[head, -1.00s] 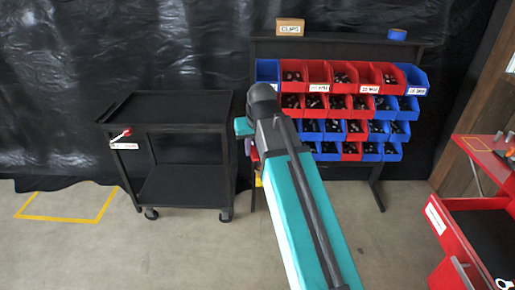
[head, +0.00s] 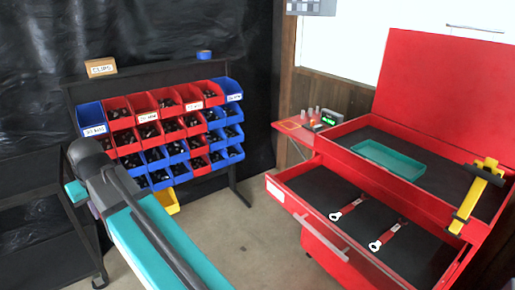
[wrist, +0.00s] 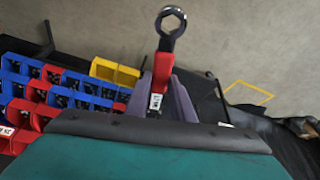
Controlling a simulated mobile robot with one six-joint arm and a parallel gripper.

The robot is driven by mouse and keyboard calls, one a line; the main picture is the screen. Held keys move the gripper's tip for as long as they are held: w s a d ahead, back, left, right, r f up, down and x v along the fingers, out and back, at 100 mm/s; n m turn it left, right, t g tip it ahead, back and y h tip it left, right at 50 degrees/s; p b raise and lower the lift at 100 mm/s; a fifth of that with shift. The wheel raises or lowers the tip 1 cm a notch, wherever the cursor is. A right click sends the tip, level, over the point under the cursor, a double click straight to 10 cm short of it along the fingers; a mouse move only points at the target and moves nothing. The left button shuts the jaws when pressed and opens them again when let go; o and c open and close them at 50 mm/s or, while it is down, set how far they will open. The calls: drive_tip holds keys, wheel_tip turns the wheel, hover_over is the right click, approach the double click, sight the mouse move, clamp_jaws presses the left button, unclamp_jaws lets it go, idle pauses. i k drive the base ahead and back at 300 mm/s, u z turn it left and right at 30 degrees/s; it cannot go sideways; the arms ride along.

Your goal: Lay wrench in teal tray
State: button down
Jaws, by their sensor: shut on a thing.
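The wrench (wrist: 163,70) is in my gripper (wrist: 160,100) in the wrist view. It has a red handle with a small white label and a dark ring end pointing away from the jaws. My gripper is shut on its handle. In the head view my arm hides most of the gripper and the wrench at the left. The teal tray (head: 388,160) is shallow and looks empty. It lies on the dark lining of the red tool chest's open top, at the right, well apart from my gripper.
An open drawer (head: 310,188) below the tray holds two more wrenches (head: 350,207) (head: 388,236). A yellow tool-like thing (head: 475,195) stands at the chest's right edge. A rack of red and blue bins (head: 165,125) stands behind my arm; a black cart (head: 40,215) is at left.

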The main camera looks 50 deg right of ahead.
sight(392, 165)
drive_tip(key=k, duration=1)
drive_tip(key=z, duration=0.3)
drive_tip(key=i, duration=0.95)
drive_tip(key=z, duration=0.65)
drive_tip(key=i, duration=0.65)
drive_tip(key=z, duration=0.55)
drive_tip(key=i, duration=1)
drive_tip(key=z, duration=0.2)
